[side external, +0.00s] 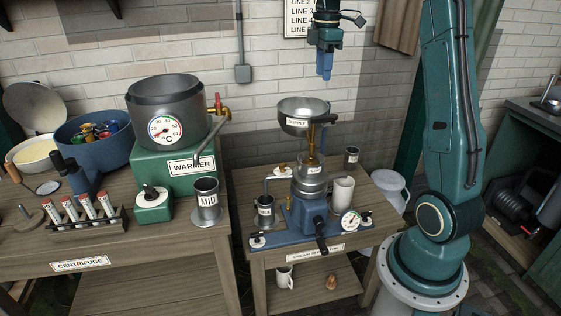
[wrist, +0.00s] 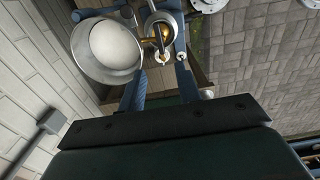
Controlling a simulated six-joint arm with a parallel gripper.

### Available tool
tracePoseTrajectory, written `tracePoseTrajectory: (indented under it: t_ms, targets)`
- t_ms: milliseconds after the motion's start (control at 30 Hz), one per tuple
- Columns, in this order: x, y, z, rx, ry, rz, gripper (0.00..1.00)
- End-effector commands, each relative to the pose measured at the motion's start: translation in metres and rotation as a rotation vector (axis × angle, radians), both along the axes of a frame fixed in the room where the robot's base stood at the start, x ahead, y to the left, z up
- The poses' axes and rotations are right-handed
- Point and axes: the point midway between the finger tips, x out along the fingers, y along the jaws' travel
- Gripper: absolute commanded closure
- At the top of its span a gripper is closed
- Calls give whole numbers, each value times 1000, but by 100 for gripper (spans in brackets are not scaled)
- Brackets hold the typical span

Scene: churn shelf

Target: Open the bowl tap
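The metal supply bowl (side external: 303,113) stands on the cream separator, and milky white fills its round opening in the wrist view (wrist: 112,46). Brass parts (side external: 311,142) that look like the bowl's tap and outlet run below the bowl; they also show right of it in the wrist view (wrist: 157,36). Which way the tap is turned cannot be told. My gripper (side external: 325,76) hangs above and slightly right of the bowl, pointing down and touching nothing. In the wrist view its two blue fingers (wrist: 160,70) are spread with nothing gripped between them.
A brick wall is behind; air around my gripper is clear.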

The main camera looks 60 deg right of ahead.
Motion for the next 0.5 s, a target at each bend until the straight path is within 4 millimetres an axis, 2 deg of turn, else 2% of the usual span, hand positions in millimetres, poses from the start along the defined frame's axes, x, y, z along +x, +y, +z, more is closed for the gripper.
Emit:
tracePoseTrajectory:
  t_ms: [267,500]
  targets:
    - [0,1,-31,1,1,0,66]
    - [0,1,-68,3,3,-1,66]
